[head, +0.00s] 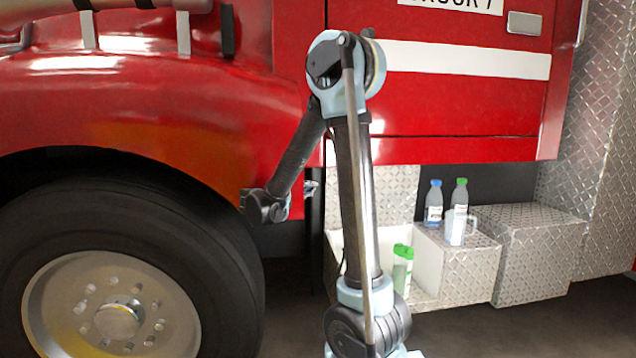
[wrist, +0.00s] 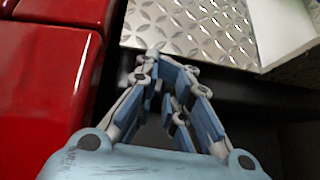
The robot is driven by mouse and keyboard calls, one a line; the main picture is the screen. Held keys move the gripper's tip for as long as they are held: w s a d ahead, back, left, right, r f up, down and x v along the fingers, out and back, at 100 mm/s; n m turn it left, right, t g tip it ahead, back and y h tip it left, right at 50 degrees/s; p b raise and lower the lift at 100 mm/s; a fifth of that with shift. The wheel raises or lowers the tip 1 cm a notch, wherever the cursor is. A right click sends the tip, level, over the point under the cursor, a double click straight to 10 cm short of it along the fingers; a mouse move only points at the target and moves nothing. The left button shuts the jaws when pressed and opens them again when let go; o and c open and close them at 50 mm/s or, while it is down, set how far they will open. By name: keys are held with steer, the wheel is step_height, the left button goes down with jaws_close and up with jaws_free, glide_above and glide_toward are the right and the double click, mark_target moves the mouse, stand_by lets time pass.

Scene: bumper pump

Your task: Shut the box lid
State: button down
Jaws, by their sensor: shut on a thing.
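The box (head: 428,265) is an open bin with white inner walls, low beside the red truck. Its diamond-plate lid (head: 385,195) stands raised at the back, partly hidden behind my arm. The lid also shows as a diamond-plate panel in the wrist view (wrist: 195,28). My gripper (head: 308,188) is at the lid's left edge in the head view. In the wrist view my gripper (wrist: 155,62) has its fingertips close together at the panel's near edge and is shut on it. The exact contact is small and partly hidden by the fingers.
Bottles with green caps (head: 402,268) stand in the box. A blue-capped bottle (head: 433,203), a green-capped bottle (head: 460,196) and a clear mug (head: 456,228) stand on the ledge to the right. A closed diamond-plate block (head: 530,255) is farther right. The truck's wheel (head: 120,270) is at left.

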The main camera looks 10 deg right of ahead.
mark_target(318, 179)
steer(key=shift+n+t+h, duration=0.3)
steer(key=shift+t, duration=0.4)
steer(key=w+d, duration=0.1)
steer(key=w, duration=0.1)
steer(key=w+d, duration=0.2)
steer(key=w, duration=0.1)
steer(key=w+d+r, duration=0.1)
steer(key=w+d, duration=0.1)
steer(key=shift+w, duration=0.35)
steer(key=shift+a, duration=0.1)
